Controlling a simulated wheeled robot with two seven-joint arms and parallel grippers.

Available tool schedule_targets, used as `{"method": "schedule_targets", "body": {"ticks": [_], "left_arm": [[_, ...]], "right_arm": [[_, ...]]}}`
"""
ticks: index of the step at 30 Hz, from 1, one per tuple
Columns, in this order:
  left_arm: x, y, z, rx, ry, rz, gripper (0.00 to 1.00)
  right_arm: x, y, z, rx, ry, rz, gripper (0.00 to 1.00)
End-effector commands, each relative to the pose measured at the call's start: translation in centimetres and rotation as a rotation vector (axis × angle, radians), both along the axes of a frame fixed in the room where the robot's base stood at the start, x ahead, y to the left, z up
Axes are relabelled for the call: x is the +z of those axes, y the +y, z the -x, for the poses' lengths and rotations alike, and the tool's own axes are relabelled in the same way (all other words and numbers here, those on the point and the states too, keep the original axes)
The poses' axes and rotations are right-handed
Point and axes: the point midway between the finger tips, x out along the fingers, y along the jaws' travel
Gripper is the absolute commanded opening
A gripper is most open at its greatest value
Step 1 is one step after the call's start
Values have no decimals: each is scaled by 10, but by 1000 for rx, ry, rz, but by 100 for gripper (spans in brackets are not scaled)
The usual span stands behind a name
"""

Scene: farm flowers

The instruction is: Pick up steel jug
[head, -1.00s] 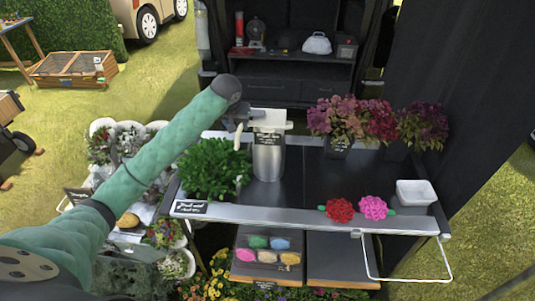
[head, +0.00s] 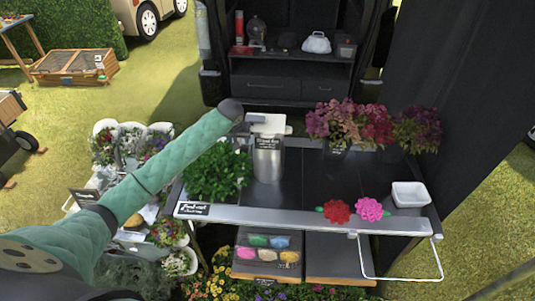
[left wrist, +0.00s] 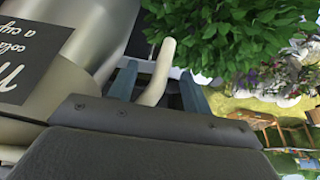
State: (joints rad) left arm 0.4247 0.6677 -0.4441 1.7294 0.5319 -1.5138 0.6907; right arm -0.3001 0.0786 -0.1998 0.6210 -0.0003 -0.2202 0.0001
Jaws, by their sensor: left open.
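The steel jug (head: 269,162) stands upright on the dark cart top, with a pale top and a black label; it also shows at the left of the left wrist view (left wrist: 100,30). Its cream handle (left wrist: 159,70) sticks out on the side facing the leafy plant. My left gripper (left wrist: 158,86) is open, with a finger on each side of the handle. In the head view my left gripper (head: 246,127) is at the jug's upper left, small and partly hidden. I cannot tell whether the fingers touch the handle. My right gripper is not in view.
A leafy green plant (head: 217,172) stands close left of the jug. Potted purple and red flowers (head: 345,122) stand at the back right. A red flower (head: 337,211), a pink flower (head: 369,209) and a white bowl (head: 409,194) lie near the front edge. The middle of the cart top is clear.

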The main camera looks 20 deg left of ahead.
Motion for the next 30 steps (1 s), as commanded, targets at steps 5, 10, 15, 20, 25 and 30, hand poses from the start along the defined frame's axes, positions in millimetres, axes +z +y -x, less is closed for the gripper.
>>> {"method": "schedule_targets", "body": {"ticks": [5, 10, 15, 20, 25, 30], "left_arm": [[-2, 0, -1, -1, 0, 0, 49], [-2, 0, -1, 0, 0, 1, 33], [-2, 0, -1, 0, 0, 1, 0], [-2, -1, -1, 0, -1, 1, 0], [-1, -1, -1, -1, -2, 1, 0], [0, 0, -1, 0, -5, 2, 0]], "right_arm": [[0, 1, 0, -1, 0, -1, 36], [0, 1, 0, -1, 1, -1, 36], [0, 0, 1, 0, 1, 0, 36], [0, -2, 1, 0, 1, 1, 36], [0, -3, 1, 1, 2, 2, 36], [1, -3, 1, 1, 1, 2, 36]]}}
